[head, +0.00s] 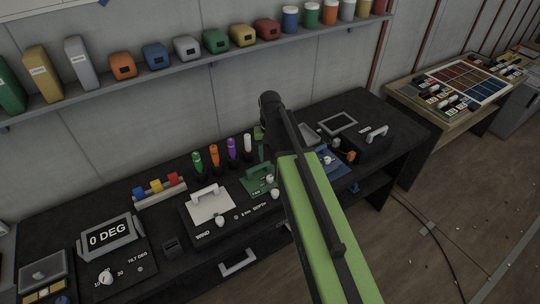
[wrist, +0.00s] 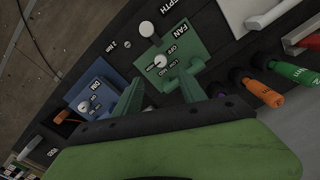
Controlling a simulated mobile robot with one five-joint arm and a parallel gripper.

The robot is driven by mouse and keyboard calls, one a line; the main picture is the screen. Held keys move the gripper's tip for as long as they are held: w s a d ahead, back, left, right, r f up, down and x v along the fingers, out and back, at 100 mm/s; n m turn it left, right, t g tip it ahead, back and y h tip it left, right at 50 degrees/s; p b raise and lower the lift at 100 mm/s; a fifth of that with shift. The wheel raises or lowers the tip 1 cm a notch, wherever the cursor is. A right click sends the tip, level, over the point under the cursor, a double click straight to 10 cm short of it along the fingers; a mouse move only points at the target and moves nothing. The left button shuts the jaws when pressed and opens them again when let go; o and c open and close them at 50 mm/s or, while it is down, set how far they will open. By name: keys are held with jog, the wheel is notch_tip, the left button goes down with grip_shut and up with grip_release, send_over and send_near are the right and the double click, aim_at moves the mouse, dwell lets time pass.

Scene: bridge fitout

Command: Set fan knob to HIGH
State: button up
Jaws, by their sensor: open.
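The fan panel is a green plate (wrist: 178,58) marked FAN, OFF, LOW and MED in the wrist view. Its white fan knob (wrist: 160,62) stands on it, with a pointer whose setting is too small to read surely. In the head view the green plate (head: 256,186) and knob (head: 270,179) lie just left of my arm. My gripper (wrist: 162,80) is open and empty; its two green fingers point toward the plate, one on each side of the knob in the picture. I cannot tell how far above the knob they are.
Another white knob (wrist: 146,29) marked DEPTH is close by. A blue DIM panel (wrist: 92,98) with a knob lies to the left. Orange (wrist: 258,90) and green (wrist: 291,71) upright handles stand to the right. A white plate with a handle (head: 210,205) lies left of the fan panel.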

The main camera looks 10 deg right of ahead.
notch_tip(320, 180, up, 5)
jog(key=p, duration=0.3)
jog(key=shift+f, duration=0.1)
jog(key=s+a+f+n+b, duration=0.1)
jog(key=s+a+f+b, duration=0.1)
jog(key=s+f+b, duration=0.8)
jog(key=s, duration=0.4)
jog(key=shift+n, duration=0.4)
jog(key=shift+s, duration=0.15)
